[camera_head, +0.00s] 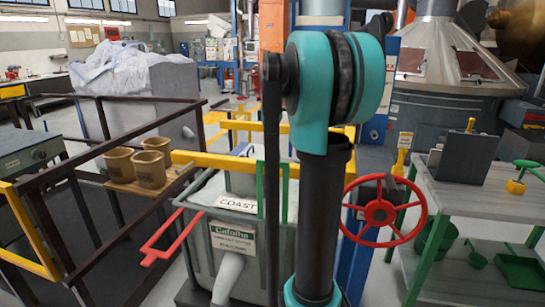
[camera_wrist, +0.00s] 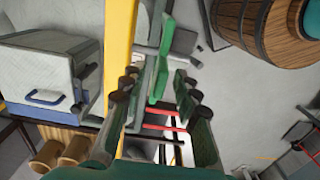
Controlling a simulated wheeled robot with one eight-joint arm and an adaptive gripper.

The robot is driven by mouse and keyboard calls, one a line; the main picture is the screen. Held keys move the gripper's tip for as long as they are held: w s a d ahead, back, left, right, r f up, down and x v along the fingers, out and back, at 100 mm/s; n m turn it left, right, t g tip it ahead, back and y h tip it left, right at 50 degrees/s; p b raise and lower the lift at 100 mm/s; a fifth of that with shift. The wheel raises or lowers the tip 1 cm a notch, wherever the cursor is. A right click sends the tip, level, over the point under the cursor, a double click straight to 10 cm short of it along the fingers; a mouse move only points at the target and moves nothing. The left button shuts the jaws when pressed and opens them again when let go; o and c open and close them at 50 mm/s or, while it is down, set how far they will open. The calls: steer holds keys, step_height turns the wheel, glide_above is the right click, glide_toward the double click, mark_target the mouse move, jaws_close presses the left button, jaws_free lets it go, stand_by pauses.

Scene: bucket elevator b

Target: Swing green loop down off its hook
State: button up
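The green loop (camera_head: 259,188) stands upright at the yellow rail (camera_head: 218,162) above the grey bin (camera_head: 238,262) in the head view. My arm hides part of it, and I cannot make out its hook. In the wrist view a green bar of the loop (camera_wrist: 161,78) reaches between the fingers of my gripper (camera_wrist: 157,92). The fingers are spread apart, with a visible gap around the bar. I cannot tell whether either finger touches it. My gripper is hidden in the head view.
A red loop (camera_head: 163,243) sticks out to the left of the bin, and a red handwheel (camera_head: 383,210) stands at right. A dark railing (camera_head: 88,157) and pots (camera_head: 152,170) are at left. A green-legged table (camera_head: 470,208) is at right.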

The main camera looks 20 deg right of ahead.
steer(key=shift+f, duration=1)
jaws_close()
